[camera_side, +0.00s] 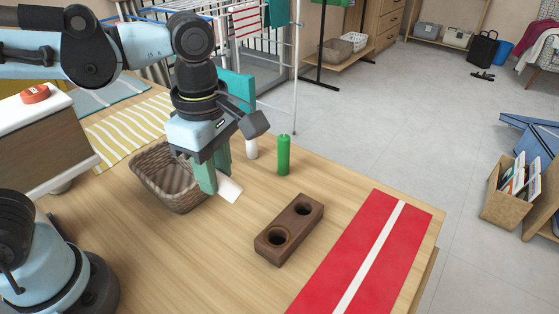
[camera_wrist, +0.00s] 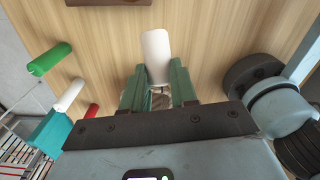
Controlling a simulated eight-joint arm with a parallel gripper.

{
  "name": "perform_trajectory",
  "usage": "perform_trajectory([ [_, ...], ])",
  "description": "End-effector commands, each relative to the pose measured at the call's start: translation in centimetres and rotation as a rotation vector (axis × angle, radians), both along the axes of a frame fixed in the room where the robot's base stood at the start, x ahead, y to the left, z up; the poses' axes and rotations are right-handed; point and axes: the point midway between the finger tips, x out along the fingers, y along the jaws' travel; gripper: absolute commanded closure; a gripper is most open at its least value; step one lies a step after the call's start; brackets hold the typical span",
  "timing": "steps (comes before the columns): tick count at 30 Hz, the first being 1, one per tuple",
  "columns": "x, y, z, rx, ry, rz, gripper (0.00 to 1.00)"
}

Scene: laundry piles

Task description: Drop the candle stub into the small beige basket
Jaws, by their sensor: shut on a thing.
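The candle stub (camera_side: 231,189) is a short white cylinder. My gripper (camera_side: 217,180) is shut on it with its green fingers, and the stub sticks out tilted beyond the fingertips. In the wrist view the stub (camera_wrist: 156,52) shows between the fingers of my gripper (camera_wrist: 158,72). The small beige basket (camera_side: 165,178) is woven and stands on the table just left of my fingers in the side view. My gripper hides part of its right side. I cannot make out the basket clearly in the wrist view.
A green candle (camera_side: 283,156) and a white candle (camera_side: 251,148) stand right of my gripper. A dark wooden holder (camera_side: 273,250) with two holes lies in front of them. A red runner (camera_side: 380,240) with a white stripe covers the right side. Bare table (camera_side: 190,265) lies in front.

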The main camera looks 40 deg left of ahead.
Motion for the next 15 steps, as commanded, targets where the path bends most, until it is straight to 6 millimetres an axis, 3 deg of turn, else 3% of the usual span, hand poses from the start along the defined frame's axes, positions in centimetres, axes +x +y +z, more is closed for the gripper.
perform_trajectory([
  [1,0.3,1.8,0.0,0.0,0.0,0.038,1.0],
  [6,0.5,6.3,0.1,0.0,0.0,0.118,1.0],
  [15,0.1,10.0,0.0,0.0,0.0,0.181,1.0],
])
